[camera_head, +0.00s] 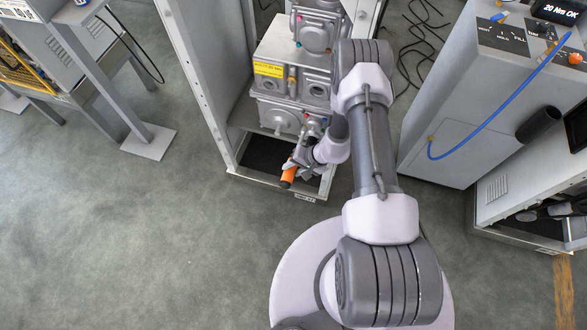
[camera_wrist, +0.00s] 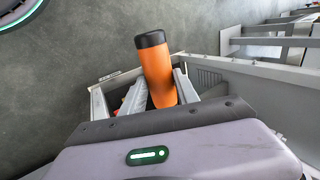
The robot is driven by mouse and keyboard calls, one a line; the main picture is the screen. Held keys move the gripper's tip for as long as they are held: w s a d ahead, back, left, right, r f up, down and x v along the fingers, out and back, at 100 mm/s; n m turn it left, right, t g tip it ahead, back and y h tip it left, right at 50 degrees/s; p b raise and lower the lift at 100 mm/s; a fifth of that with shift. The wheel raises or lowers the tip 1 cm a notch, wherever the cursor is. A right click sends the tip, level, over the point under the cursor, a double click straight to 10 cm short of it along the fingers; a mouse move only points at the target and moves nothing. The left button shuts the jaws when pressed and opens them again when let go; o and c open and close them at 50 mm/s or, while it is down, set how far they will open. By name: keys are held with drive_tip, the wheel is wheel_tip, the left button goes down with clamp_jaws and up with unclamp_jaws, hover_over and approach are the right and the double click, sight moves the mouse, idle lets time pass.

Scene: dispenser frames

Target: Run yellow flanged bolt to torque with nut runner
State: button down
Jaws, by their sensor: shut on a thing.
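The nut runner (camera_head: 289,174), an orange cylinder, is in my gripper (camera_head: 296,167) low in front of the frame with the grey housings. In the wrist view the nut runner (camera_wrist: 160,75) shows its black end cap, and the two fingers of my gripper (camera_wrist: 160,88) close on its sides. Its working end is hidden. Small coloured bolt heads, red, blue and others, show on the grey housings (camera_head: 281,118). I cannot pick out the yellow flanged bolt for certain; my arm covers part of the housings.
The metal frame (camera_head: 192,75) has an upright on its left and a low front edge. A grey cabinet (camera_head: 440,150) at right carries a blue hose and a display (camera_head: 558,10) reading "20 Nm OK". A table leg foot (camera_head: 149,141) stands at left. The floor in front is clear.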

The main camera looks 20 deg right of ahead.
sight(288, 183)
drive_tip(key=shift+w+d+r, duration=0.1)
drive_tip(key=shift+w+d, duration=0.3)
drive_tip(key=shift+w, duration=0.2)
idle(1.0)
idle(0.8)
drive_tip(key=shift+s+a, duration=0.7)
drive_tip(key=shift+s, duration=0.3)
drive_tip(key=shift+s+a, duration=0.7)
drive_tip(key=shift+s, duration=0.25)
drive_tip(key=shift+s+a, duration=0.7)
drive_tip(key=shift+s, duration=0.3)
